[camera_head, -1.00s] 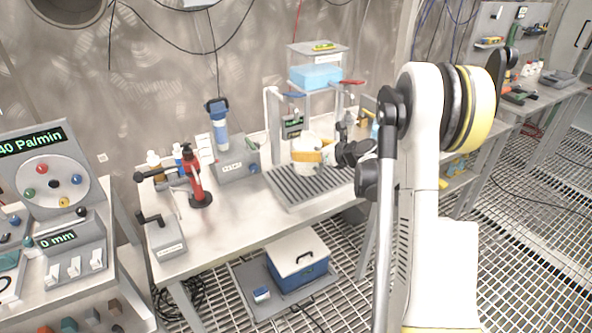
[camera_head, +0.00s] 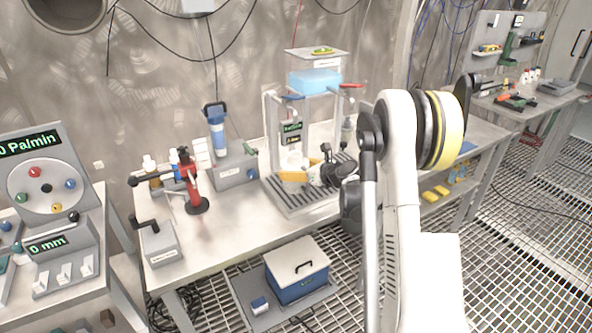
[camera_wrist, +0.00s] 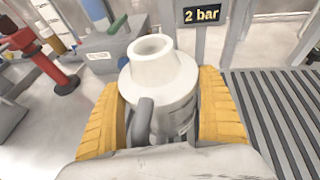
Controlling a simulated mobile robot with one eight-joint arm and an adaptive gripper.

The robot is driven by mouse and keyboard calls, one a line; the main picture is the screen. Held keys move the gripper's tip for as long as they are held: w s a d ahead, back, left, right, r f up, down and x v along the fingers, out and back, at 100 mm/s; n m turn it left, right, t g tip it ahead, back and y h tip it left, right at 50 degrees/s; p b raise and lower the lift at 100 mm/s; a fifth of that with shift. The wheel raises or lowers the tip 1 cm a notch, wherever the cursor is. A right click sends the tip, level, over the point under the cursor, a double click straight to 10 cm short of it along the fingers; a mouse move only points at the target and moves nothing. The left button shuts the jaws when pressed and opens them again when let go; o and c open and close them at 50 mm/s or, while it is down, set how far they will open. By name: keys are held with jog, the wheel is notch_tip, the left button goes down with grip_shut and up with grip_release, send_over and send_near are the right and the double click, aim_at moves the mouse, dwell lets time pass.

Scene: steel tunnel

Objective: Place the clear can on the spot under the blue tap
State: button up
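The can (camera_wrist: 160,80) is whitish, with a round open neck and a side handle. In the wrist view it sits upright between the yellow finger pads of my gripper (camera_wrist: 165,110), which press on both sides. In the head view the can (camera_head: 291,160) and my gripper (camera_head: 304,172) are low over the left part of the slatted drain tray (camera_head: 305,203). I cannot tell whether its base touches the slats. The blue tap (camera_head: 292,97) is on the left of the stand, above the can. The spot beneath is hidden.
A red tap (camera_head: 350,86) is on the stand's right, below a blue water tank (camera_head: 315,80). A pressure display (camera_head: 291,128) stands behind the can. A blue filter unit (camera_head: 217,130) and red hand pump (camera_head: 192,180) are to the left. The bench front (camera_head: 235,235) is clear.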

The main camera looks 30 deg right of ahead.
jog(key=shift+o, duration=0.7)
jog(key=shift+r, duration=0.25)
jog(key=p+v, duration=0.4)
jog(key=v, duration=0.8)
jog(key=s+a+r+n+g, duration=0.2)
jog(key=s+a+r+n, duration=0.2)
jog(key=a+n, duration=0.4)
jog(key=s+a+r+n+g, duration=0.2)
jog(key=s+a+r+n, duration=0.3)
jog(key=a+n, duration=0.3)
jog(key=s+a+n+g+h, duration=0.1)
jog(key=s+a+n, duration=0.3)
jog(key=s+n, duration=0.4)
jog(key=s+a+n+g+h, duration=0.1)
jog(key=s+a+n, duration=0.3)
jog(key=s+n, duration=0.5)
jog(key=shift+s+r+h, duration=0.3)
jog(key=shift+s+h, duration=0.2)
jog(key=shift+s, duration=0.55)
